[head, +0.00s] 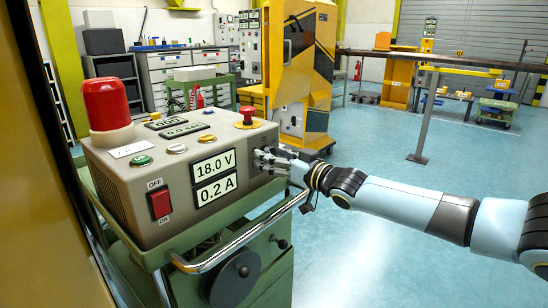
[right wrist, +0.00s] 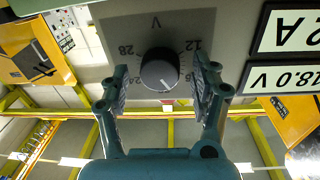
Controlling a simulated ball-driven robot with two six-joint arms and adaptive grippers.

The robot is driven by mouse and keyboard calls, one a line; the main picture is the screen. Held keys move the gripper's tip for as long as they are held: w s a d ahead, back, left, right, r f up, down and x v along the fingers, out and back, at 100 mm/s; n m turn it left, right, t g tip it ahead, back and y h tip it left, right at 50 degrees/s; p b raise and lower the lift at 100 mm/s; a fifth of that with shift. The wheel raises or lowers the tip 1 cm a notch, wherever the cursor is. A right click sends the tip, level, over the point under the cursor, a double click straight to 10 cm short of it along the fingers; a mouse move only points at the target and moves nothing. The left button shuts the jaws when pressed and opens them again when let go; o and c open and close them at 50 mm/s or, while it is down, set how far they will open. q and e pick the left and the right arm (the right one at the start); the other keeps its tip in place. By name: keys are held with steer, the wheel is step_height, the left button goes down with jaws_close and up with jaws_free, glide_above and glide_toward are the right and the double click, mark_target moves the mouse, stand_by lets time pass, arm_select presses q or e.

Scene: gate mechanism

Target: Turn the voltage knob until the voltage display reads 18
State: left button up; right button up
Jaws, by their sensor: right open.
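The voltage display (head: 213,166) on the front of the grey control box reads 18.0 V in the head view. It also shows, upside down, in the right wrist view (right wrist: 290,79). The dark round voltage knob (right wrist: 160,70) sits on a grey dial marked V, with 12, 24 and 28 legible. My right gripper (head: 264,158) is at the right end of the box front and hides the knob in the head view. In the right wrist view its open fingers (right wrist: 161,80) stand on either side of the knob, with gaps visible. My left gripper is not in view.
The current display (head: 216,189) reads 0.2 A. The box (head: 140,190) also carries a red beacon (head: 107,103), a red rocker switch (head: 160,203) and a red stop button (head: 247,116). It stands on a green cart with a metal handle (head: 240,238).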

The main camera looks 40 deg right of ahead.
steer(key=s, duration=1.2)
steer(key=shift+d, duration=0.2)
stand_by(0.7)
steer(key=shift+s+d+f, duration=0.15)
steer(key=shift+d, duration=0.1)
stand_by(0.6)
